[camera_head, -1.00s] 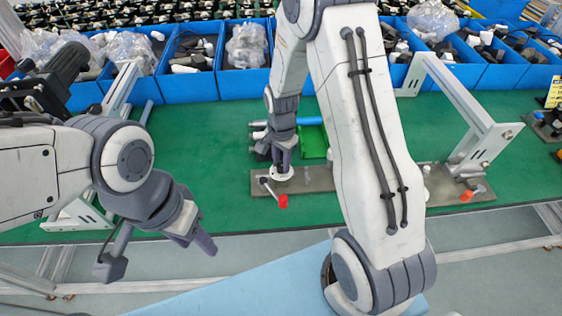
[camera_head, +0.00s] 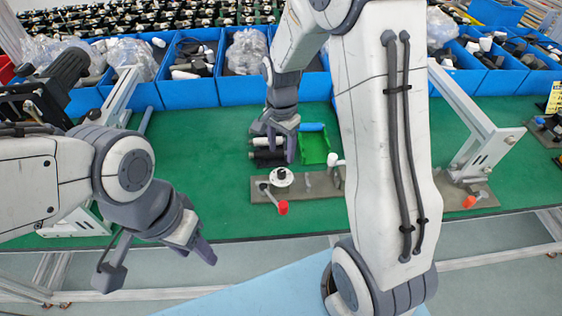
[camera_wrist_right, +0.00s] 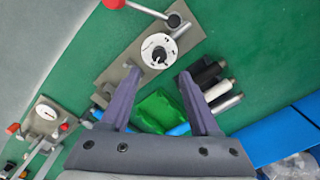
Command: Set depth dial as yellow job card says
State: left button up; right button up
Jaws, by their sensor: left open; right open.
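A white round dial with a dark centre knob (camera_head: 281,177) sits on a grey plate (camera_head: 318,187) on the green bench. In the right wrist view the dial (camera_wrist_right: 160,50) lies just beyond my fingertips; its markings are too small to read. My right gripper (camera_head: 280,146) is open and empty, above and slightly behind the dial, apart from it. It also shows in the right wrist view (camera_wrist_right: 159,75). My left gripper (camera_head: 207,250) is empty over the front edge of the bench. A yellow card (camera_head: 555,96) stands at the far right edge; its text is unreadable.
A red-knobbed lever (camera_head: 283,207) stands in front of the dial. A green tray (camera_head: 314,147) and dark and light cylinders (camera_wrist_right: 212,80) lie behind it. Blue bins (camera_head: 188,85) line the back. A second fixture (camera_head: 470,198) is at right.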

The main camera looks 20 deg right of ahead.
notch_tip(320, 180, up, 3)
jog(key=shift+f, duration=0.2)
jog(key=shift+a, duration=0.1)
